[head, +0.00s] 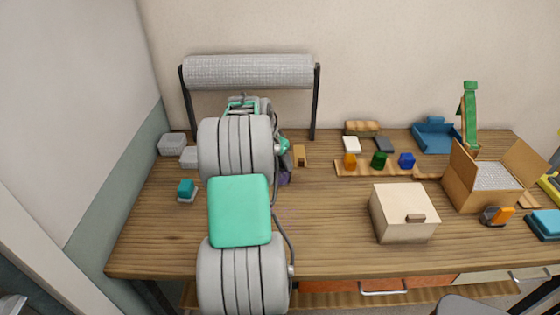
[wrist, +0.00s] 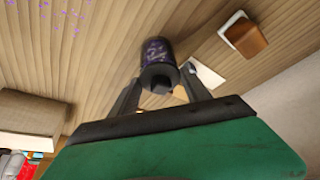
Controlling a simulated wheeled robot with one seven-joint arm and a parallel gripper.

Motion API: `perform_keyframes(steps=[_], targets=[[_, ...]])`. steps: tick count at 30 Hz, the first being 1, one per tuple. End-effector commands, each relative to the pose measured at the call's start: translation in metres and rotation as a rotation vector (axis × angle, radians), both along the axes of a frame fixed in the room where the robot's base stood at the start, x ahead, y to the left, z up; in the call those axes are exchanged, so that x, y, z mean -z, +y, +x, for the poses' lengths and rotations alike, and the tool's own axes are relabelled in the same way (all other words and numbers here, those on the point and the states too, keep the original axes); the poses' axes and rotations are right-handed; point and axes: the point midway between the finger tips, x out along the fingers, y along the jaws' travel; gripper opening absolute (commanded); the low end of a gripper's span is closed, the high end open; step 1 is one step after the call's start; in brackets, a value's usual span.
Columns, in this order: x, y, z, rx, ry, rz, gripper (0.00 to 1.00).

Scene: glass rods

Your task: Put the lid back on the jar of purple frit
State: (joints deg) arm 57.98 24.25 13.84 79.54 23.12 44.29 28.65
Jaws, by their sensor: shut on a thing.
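The jar of purple frit (wrist: 158,50) shows in the wrist view, dark with purple specks, just beyond my fingertips. In the head view only a purple sliver of the jar (head: 284,178) shows beside my arm. My gripper (wrist: 158,84) is shut on a small dark piece that looks like the lid (wrist: 157,76). The lid lies at the near end of the jar in the wrist view. I cannot tell whether it touches or is seated on the jar. My arm hides most of this area in the head view.
Purple specks (wrist: 62,12) lie scattered on the wooden table (head: 160,235). A brown block on a white base (wrist: 246,36) stands close by. Orange, green (head: 379,160) and blue jars, a beige box (head: 403,213) and an open carton (head: 465,187) stand to the right. A grey roll (head: 248,71) is behind.

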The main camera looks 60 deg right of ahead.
Motion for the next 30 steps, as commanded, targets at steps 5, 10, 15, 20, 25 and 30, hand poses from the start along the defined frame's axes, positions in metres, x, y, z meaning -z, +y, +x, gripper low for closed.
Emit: perform_keyframes(steps=[5,10,15,20,25,30], targets=[[-0.0001,0.0,0.0,0.0,0.0,0.0,0.61],[0.0,0.0,0.0,0.0,0.0,0.0,0.75],[0.0,0.0,0.0,0.0,0.0,0.0,0.81],[0.0001,0.0001,-0.0001,0.0,0.0,0.0,0.88],[0.0001,0.0001,-0.0001,0.0,0.0,0.0,1.0],[0.0001,0.0001,-0.0001,0.0,0.0,0.0,1.0]])
